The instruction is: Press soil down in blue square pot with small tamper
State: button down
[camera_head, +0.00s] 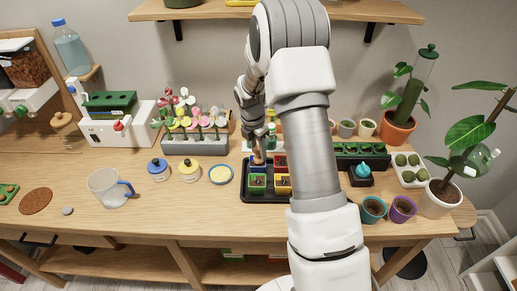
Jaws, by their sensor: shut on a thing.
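Small square pots stand in a black tray (250,196) at the middle of the table. My gripper (259,140) is above the back left of the tray, shut on the small tamper (258,158). The tamper's tan lower part points down at the pots on the left side. I cannot tell whether it touches soil. My arm hides the tray's right part, and the soil is too small to judge.
A flower rack (195,145) stands left of the tray. Teal and purple pots (403,209) sit near the right front edge. A shelf (215,11) hangs above. The front left table is mostly clear.

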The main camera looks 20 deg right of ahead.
jog(key=shift+f+b, duration=0.3)
jog(key=shift+f, duration=0.3)
dwell(1.2)
jog(key=shift+r, duration=0.1)
jog(key=shift+r+p, duration=2.55)
jog(key=shift+r, duration=0.9)
